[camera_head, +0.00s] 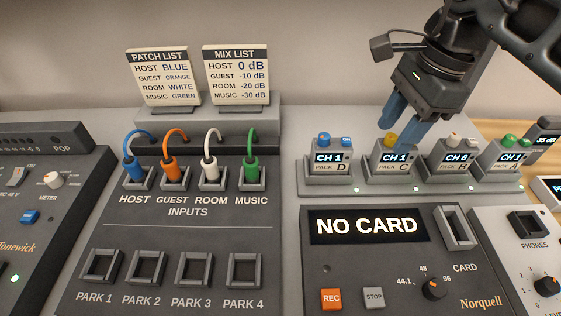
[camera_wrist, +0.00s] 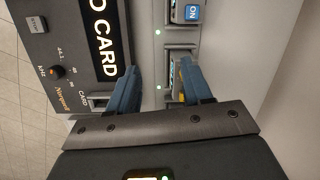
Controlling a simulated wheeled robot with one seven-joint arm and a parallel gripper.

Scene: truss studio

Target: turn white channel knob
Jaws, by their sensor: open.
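The white channel knob (camera_head: 453,138) sits on top of pack B (camera_head: 449,167), whose screen reads CH 6. My gripper (camera_head: 396,136) is open and empty, with its blue fingers pointing down at pack C (camera_head: 390,168), left of the white knob. One finger covers part of pack C's top, near its yellow knob (camera_head: 390,139). In the wrist view my gripper (camera_wrist: 161,65) is also open, with one finger beside the card slot and the other over a pack. A bit of yellow shows beside that finger. I cannot make out the white knob in the wrist view.
Pack D (camera_head: 328,169) with a blue knob stands left and pack A (camera_head: 502,163) with a green knob right, both reading CH 1. The recorder screen (camera_head: 367,226) reads NO CARD. A mix list card (camera_head: 236,76) and plugged coloured cables stand at left.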

